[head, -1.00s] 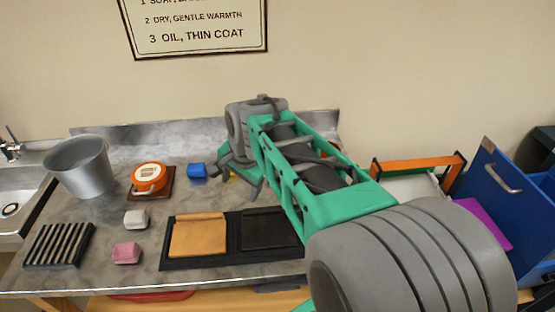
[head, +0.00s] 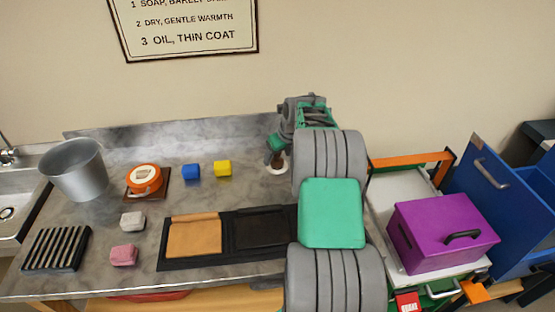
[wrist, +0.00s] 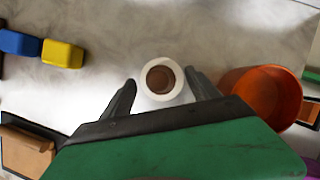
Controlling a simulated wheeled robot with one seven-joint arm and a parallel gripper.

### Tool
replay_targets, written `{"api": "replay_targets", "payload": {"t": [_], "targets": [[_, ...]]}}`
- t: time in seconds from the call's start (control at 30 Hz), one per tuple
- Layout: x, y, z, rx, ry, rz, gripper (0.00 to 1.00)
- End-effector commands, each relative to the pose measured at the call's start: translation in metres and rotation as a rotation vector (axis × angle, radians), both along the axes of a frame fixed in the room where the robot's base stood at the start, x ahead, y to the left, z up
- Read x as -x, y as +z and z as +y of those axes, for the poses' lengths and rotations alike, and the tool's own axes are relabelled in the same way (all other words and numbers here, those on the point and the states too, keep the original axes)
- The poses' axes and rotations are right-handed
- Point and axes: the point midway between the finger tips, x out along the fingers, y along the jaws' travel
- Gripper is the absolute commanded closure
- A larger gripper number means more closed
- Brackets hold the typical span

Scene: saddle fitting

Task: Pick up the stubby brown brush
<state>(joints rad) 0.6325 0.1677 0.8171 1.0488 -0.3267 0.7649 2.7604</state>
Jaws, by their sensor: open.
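The stubby brown brush (head: 277,157) appears as a short brown upright shape over a white round base near the back of the counter. In the wrist view it shows from above as a brown disc (wrist: 160,79) inside a white ring (wrist: 160,97). I cannot tell whether the ring is part of the brush or a separate piece under it. My gripper (head: 276,149) is above it, partly hidden by my arm in the head view. In the wrist view my gripper (wrist: 161,86) is open, with one finger on each side of the white ring and nothing held.
A yellow block (head: 223,168) and blue block (head: 192,171) lie to the left. An orange-red round container (wrist: 258,98) stands close right of my gripper. A black tray (head: 205,263) lies in front. A purple box (head: 442,235) is at the right.

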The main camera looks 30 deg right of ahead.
Motion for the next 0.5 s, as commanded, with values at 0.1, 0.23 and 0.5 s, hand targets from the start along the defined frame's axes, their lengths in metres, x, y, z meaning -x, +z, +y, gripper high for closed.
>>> {"api": "replay_targets", "payload": {"t": [0.1, 0.23, 0.5], "targets": [[-0.0064, -0.0125, 0.0011, 0.001, 0.003, -0.001, 0.30], [-0.0070, -0.0133, 0.0009, 0.002, 0.003, -0.002, 0.30], [-0.0069, -0.0133, 0.0010, 0.002, 0.003, -0.002, 0.47]]}}
